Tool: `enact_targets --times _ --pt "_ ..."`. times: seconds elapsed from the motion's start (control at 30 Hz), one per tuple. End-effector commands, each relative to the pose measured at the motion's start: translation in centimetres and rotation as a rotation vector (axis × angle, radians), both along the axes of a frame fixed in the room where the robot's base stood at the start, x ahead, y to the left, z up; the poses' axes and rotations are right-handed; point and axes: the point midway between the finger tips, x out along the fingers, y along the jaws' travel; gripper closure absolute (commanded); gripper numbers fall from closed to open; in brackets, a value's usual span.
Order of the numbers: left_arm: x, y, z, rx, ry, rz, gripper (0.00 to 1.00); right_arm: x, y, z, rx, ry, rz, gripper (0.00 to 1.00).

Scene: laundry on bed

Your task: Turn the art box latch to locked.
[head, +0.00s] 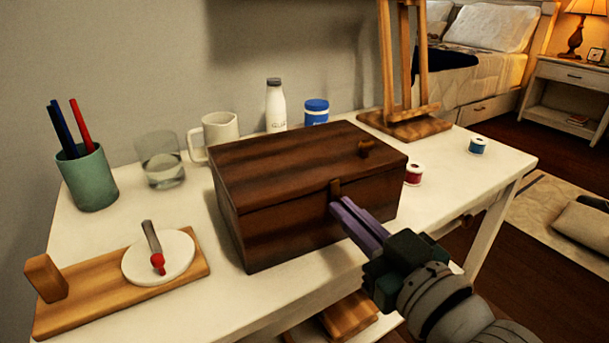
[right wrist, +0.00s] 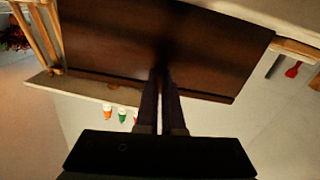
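The art box (head: 288,222) is a dark brown wooden box with its lid down, on the white table in the head view. It also shows in the right wrist view (right wrist: 110,40). Its latch (head: 335,187) is a small brown tab at the front lid edge, pointing roughly down. A wooden knob sits on the lid. My right gripper (head: 339,203) has its purple fingers close together with a narrow gap, tips at the latch's lower end, apparently shut on it. The fingertips (right wrist: 160,72) hide the latch in the wrist view. My left gripper is not in view.
A wooden board (head: 95,302) lies at the left front.

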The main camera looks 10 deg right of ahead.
Motion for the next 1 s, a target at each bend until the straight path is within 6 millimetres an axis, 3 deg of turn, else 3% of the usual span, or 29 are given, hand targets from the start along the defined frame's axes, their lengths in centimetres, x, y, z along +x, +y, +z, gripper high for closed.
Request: enact_targets --times 0.3,0.83,1.0 --pt "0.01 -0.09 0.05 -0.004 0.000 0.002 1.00 0.01 0.01 0.01 0.111 0.030 0.000 1.00" --pt "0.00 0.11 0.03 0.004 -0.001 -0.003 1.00 0.01 0.00 0.01 0.131 0.036 0.000 1.00" --pt "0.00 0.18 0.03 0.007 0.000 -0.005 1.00 0.00 0.01 0.00 0.130 0.036 0.000 0.77"
